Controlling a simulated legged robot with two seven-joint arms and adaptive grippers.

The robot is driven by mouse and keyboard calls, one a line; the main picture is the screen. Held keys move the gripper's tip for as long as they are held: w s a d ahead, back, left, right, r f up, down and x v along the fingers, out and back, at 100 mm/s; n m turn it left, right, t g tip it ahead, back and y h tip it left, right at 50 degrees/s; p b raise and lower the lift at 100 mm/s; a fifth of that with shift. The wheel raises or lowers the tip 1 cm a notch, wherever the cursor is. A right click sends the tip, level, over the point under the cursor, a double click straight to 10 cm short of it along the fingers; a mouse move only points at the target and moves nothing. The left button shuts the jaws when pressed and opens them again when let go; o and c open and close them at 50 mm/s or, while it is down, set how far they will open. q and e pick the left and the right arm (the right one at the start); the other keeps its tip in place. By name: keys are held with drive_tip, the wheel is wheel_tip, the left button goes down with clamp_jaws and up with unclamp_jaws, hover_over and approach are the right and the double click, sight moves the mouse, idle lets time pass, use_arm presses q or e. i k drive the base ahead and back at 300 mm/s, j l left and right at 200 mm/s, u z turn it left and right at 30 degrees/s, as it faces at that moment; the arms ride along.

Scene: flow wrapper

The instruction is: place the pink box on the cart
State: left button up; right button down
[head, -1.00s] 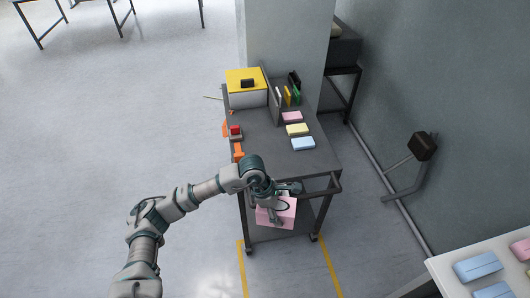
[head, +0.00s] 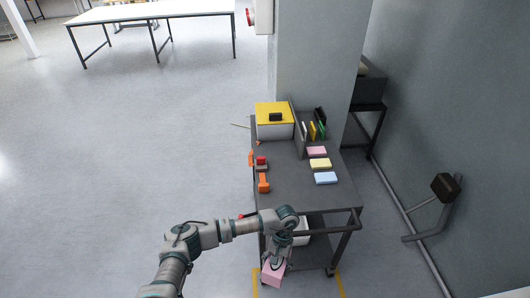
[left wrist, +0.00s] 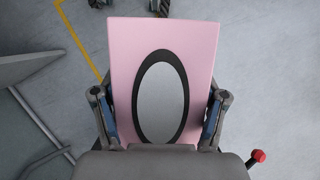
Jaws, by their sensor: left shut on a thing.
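The pink box (head: 274,274) is held in my left gripper (head: 278,262), in front of the cart's near end and below its top. In the left wrist view the pink box (left wrist: 190,45) fills the space between the two fingers of the left gripper (left wrist: 160,112), and its face has a grey oval with a black rim. The cart (head: 300,187) has a dark grey top and a lower shelf. A pink packet (head: 316,151), a yellow packet (head: 320,163) and a blue packet (head: 326,178) lie along its right side. My right gripper does not show.
A yellow-topped white box (head: 275,115) and upright folders (head: 312,130) stand at the cart's far end. Orange tools (head: 263,182) lie along its left edge. The middle of the cart top is bare. A grey wall (head: 440,130) rises to the right.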

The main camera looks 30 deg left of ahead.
sight(263, 150)
drive_tip(key=k+l+z, duration=0.15)
drive_tip(key=k, duration=1.05)
drive_tip(key=j+z, duration=0.1)
drive_tip(key=z, duration=0.3)
drive_tip(key=j+z, duration=0.1)
drive_tip(key=z, duration=0.25)
drive_tip(key=j+z, duration=0.1)
drive_tip(key=z, duration=0.3)
drive_tip(key=j+z, duration=0.15)
drive_tip(key=z, duration=0.25)
drive_tip(key=k+j, duration=0.1)
drive_tip(key=j, duration=0.45)
drive_tip(key=k+j, duration=0.1)
drive_tip(key=j, duration=0.4)
drive_tip(key=k+j, duration=0.1)
drive_tip(key=j, duration=1)
drive_tip(key=k+j, duration=0.15)
drive_tip(key=j, duration=0.4)
